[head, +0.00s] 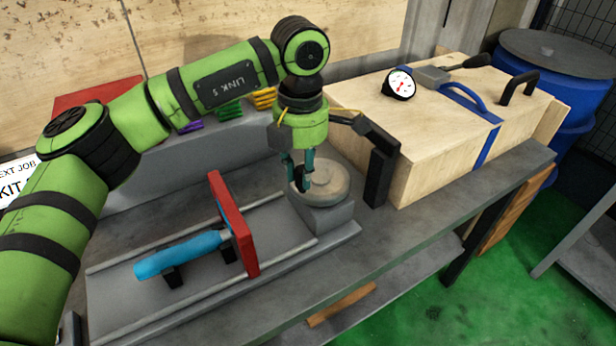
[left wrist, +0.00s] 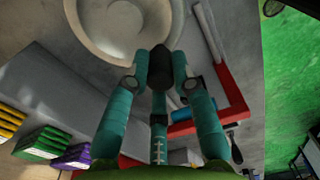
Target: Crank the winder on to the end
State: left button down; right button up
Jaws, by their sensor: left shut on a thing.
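The winder is a round pale grey wheel (head: 330,183) on a grey block (head: 328,214) at the right end of a slide bed. It also shows at the top of the left wrist view (left wrist: 88,38). My left gripper (head: 304,188) points down over the wheel's left part. Its teal fingers are shut on the dark winder knob (left wrist: 160,66). A red upright plate (head: 232,222) stands across the bed, left of the wheel and apart from it. A blue cylinder (head: 180,257) lies along the bed against the plate. My right gripper is not in view.
A wooden box (head: 440,135) with a blue strap, black handles and a dial gauge (head: 400,84) stands close on the right. Yellow, green and purple pieces (head: 230,111) lie behind the bed. The bench front (head: 400,235) is clear. Blue barrels (head: 575,110) stand beyond.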

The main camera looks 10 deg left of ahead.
pick_arm(q)
jog(key=shift+w+a+m, duration=0.35)
jog(key=shift+m, duration=0.65)
jog(key=m, duration=0.1)
jog(key=w+m, duration=0.1)
jog(key=shift+a+r+m, duration=0.1)
jog(key=shift+a+m, duration=0.2)
jog(key=m, duration=0.1)
jog(key=w+m, duration=0.1)
jog(key=m, duration=0.2)
jog(key=shift+w+a+m+p, duration=0.25)
jog(key=shift+w+m+p, duration=0.05)
jog(key=shift+w+p, duration=0.1)
jog(key=m, duration=0.1)
jog(key=w+m+p, duration=0.1)
jog(key=m, duration=0.1)
jog(key=w+m+p, duration=0.1)
jog(key=m, duration=0.1)
jog(key=shift+w+d+r, duration=0.1)
jog(key=shift+d, duration=0.15)
jog(key=m, duration=0.2)
jog(key=w+m+p, duration=0.1)
jog(key=shift+d, duration=0.25)
jog(key=shift+w+d+m+p, duration=0.25)
jog(key=shift+m+p, duration=0.05)
jog(key=shift+m, duration=0.5)
jog(key=shift+w+d+m+p, duration=0.2)
jog(key=shift+m+p, duration=0.05)
jog(key=shift+m, duration=0.55)
